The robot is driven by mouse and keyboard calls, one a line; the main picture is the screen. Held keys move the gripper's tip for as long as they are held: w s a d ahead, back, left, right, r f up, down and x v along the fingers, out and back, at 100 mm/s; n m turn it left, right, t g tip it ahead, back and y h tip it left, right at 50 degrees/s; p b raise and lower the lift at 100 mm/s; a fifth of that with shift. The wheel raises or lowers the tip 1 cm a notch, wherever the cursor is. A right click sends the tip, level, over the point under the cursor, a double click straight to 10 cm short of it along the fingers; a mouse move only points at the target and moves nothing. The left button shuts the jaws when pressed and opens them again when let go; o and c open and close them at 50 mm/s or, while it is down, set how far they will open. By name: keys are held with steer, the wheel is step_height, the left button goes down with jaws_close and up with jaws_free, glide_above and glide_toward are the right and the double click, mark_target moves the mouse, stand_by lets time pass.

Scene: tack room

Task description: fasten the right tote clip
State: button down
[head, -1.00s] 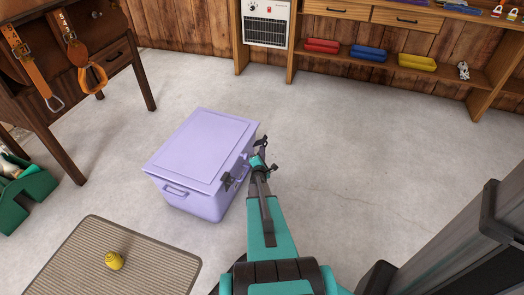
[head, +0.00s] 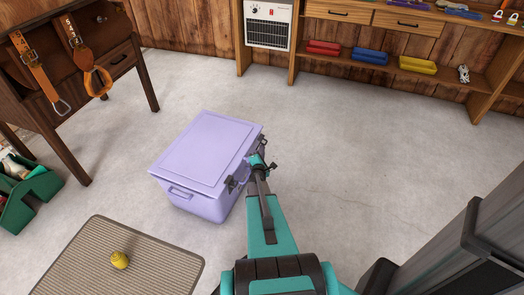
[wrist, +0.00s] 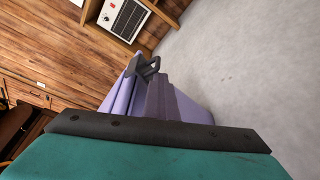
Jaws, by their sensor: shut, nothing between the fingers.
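The lavender tote (head: 205,148) stands on the floor with its lid on. Two dark clips are on its right-hand side in the head view. The right tote clip (head: 263,143) is at the farther end, close beyond my gripper (head: 260,163). The other clip (head: 232,184) is nearer the front corner. My gripper is shut and empty, beside the tote's clip side; I cannot tell whether it touches. In the wrist view, a dark clip (wrist: 148,68) with a loop juts from the tote's rim (wrist: 122,92). My fingertips are not clear there.
A wooden stand with straps (head: 75,60) and a green caddy (head: 30,195) are at left. Shelves with bins (head: 370,53) line the back wall. The floor right of the tote is clear.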

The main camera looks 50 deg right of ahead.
steer(key=shift+s+r, duration=0.15)
steer(key=shift+r, duration=0.05)
steer(key=p+v, duration=0.1)
steer(key=v, duration=1.2)
steer(key=shift+a+p, duration=0.35)
steer(key=shift+s+f, duration=0.1)
stand_by(0.5)
